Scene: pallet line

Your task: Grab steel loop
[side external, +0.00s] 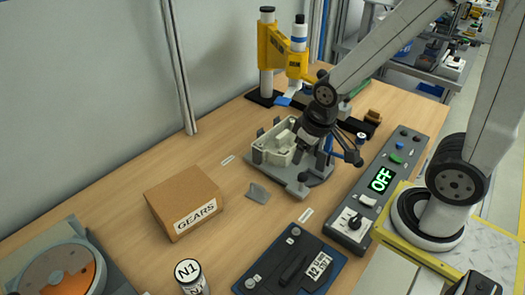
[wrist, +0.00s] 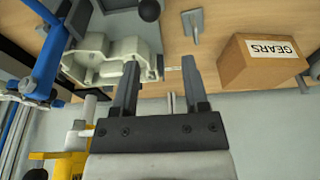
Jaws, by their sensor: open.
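I cannot make out a steel loop for certain in either view. My gripper (side external: 312,148) is above the grey fixture (side external: 318,178), which holds a pale cast housing (side external: 272,150). In the wrist view my gripper (wrist: 160,64) has its two fingers spread, with nothing held between them. The housing (wrist: 88,62) shows beside and partly behind the left finger there. In the side view my wrist and fingers cover part of the fixture, so what lies right under them is hidden.
A GEARS box (side external: 183,206) and a small grey bracket (side external: 258,193) stand left of the fixture. A control panel (side external: 368,215) reading OFF lies to the right. A yellow press (side external: 270,55) stands behind. Blue clamp parts (wrist: 50,55) are close left in the wrist view.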

